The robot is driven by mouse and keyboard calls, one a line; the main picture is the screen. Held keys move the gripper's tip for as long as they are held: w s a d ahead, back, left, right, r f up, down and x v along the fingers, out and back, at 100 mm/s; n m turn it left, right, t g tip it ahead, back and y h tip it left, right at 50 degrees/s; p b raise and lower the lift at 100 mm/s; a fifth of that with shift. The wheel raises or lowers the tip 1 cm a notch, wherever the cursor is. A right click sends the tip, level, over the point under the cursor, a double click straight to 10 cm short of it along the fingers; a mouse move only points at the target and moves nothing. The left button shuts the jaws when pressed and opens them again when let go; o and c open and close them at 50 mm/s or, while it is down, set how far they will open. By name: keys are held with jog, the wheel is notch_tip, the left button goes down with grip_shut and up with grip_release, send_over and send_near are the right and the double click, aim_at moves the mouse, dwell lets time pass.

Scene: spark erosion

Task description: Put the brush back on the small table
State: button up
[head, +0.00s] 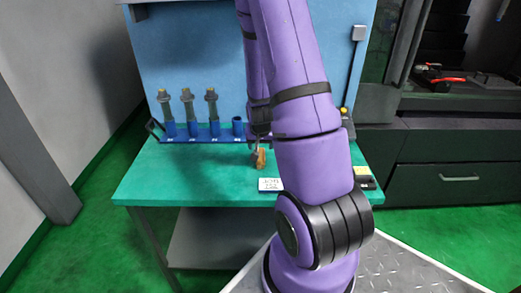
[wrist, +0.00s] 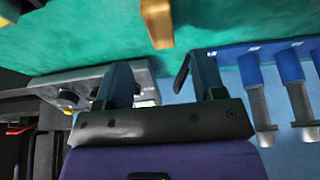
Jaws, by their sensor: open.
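The small table (head: 150,187) has a green top and stands in front of a blue machine. An orange-brown piece, which looks like the brush (head: 260,158), is on the table top near the rack. It also shows in the wrist view (wrist: 157,22), cut off by the top edge. My gripper (wrist: 162,70) is open, with nothing between its fingers. The brush lies just beyond the fingertips, apart from them. In the head view my gripper (head: 259,138) is small and dark just above the brush, and my arm hides part of the table.
A blue rack (head: 190,137) with several tool holders and an empty blue socket (head: 238,127) runs along the table's back. A white label card (head: 270,184) and a yellow-black item (head: 364,178) lie toward the front and right. The table's front left is clear.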

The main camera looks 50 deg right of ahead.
jog(key=a+r+n+t+y, duration=0.1)
jog(key=a+r+n, duration=0.1)
jog(key=a+r, duration=0.75)
jog(key=a+r+n+t+y, duration=0.1)
jog(key=a+r+n, duration=0.2)
jog(key=a+r, duration=0.7)
jog(key=s+a+r+n, duration=0.2)
jog(key=s+a+r, duration=0.2)
jog(key=s+r, duration=0.3)
jog(key=s+a+r+n+y, duration=0.1)
jog(key=s+a+r+n, duration=0.2)
jog(key=s+r, duration=0.4)
jog(key=shift+s+a+r, duration=0.3)
jog(key=shift+s+a, duration=0.5)
jog(key=shift+s, duration=0.3)
